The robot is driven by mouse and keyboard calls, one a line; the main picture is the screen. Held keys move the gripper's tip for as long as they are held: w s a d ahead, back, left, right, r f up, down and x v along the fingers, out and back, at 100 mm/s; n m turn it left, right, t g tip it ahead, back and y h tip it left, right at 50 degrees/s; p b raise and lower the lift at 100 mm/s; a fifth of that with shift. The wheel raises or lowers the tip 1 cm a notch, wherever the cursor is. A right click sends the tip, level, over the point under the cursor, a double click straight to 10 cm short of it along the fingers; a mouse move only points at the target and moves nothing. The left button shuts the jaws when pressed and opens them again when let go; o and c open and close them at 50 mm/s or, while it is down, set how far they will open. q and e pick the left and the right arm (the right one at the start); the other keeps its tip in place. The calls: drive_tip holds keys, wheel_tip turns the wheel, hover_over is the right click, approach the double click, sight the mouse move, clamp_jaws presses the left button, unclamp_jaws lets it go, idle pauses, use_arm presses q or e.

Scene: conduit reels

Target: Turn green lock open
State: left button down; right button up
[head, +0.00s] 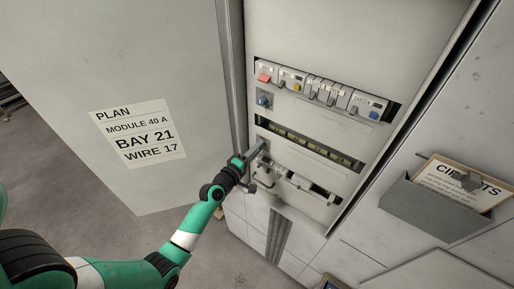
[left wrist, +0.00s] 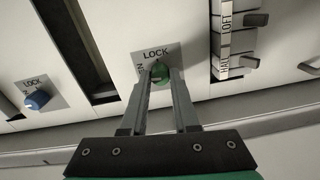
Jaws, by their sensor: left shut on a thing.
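The green lock (left wrist: 160,74) is a round knob on a light plate marked LOCK, set in the cabinet panel. My left gripper (head: 259,148) reaches to the panel at the lower left of the open cabinet. In the left wrist view its two fingers (left wrist: 162,82) are shut on the green lock, one on each side. The fingers cover part of the knob and its plate, so how far it is turned is hard to tell. In the head view the green lock is hidden by the gripper. My right gripper is not in view.
A blue lock (left wrist: 37,99) sits on its own LOCK plate; it also shows in the head view (head: 264,101). Rows of breakers (head: 318,88) line the panel. The open cabinet door (head: 190,80) with a PLAN label stands left. A grey document holder (head: 430,210) hangs at right.

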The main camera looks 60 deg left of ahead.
use_arm(q)
drive_tip(key=shift+n, duration=0.5)
drive_tip(key=c, duration=0.7)
unclamp_jaws()
drive_tip(key=shift+o, duration=0.2)
drive_tip(key=v, duration=1.1)
drive_tip(key=shift+s+b, duration=0.3)
